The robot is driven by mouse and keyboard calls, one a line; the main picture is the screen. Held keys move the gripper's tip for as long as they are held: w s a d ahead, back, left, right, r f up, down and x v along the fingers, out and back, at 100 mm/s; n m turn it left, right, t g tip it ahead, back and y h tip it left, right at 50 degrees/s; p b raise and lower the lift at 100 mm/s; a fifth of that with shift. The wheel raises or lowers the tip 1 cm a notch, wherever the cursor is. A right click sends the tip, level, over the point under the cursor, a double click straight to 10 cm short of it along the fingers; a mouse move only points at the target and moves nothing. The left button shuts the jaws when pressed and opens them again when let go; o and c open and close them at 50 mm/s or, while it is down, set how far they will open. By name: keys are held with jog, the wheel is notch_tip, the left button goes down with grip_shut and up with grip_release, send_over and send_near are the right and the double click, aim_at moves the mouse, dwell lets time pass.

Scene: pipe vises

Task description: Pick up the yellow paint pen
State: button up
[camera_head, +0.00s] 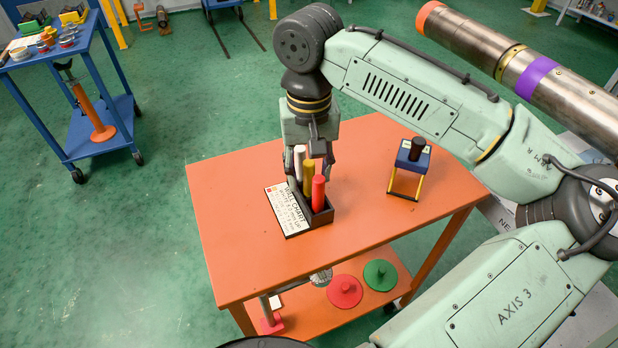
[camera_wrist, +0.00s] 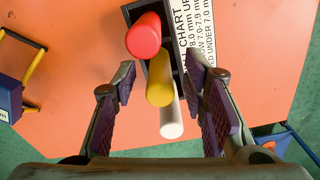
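The yellow paint pen (camera_head: 309,178) stands upright in a black holder (camera_head: 321,216) on the orange table, between a white pen (camera_head: 299,160) and a red pen (camera_head: 318,192). In the wrist view the yellow pen (camera_wrist: 159,84) shows its round top, with the red pen (camera_wrist: 143,36) above it and the white pen (camera_wrist: 170,118) below it.
A printed chart card (camera_head: 288,210) lies beside the holder. A blue stand with yellow legs (camera_head: 408,168) holds a black piece on the table's right. The orange table (camera_head: 240,240) is clear at left and front. A blue cart (camera_head: 97,130) stands at far left.

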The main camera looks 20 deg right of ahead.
grip_shut()
dwell(0.5)
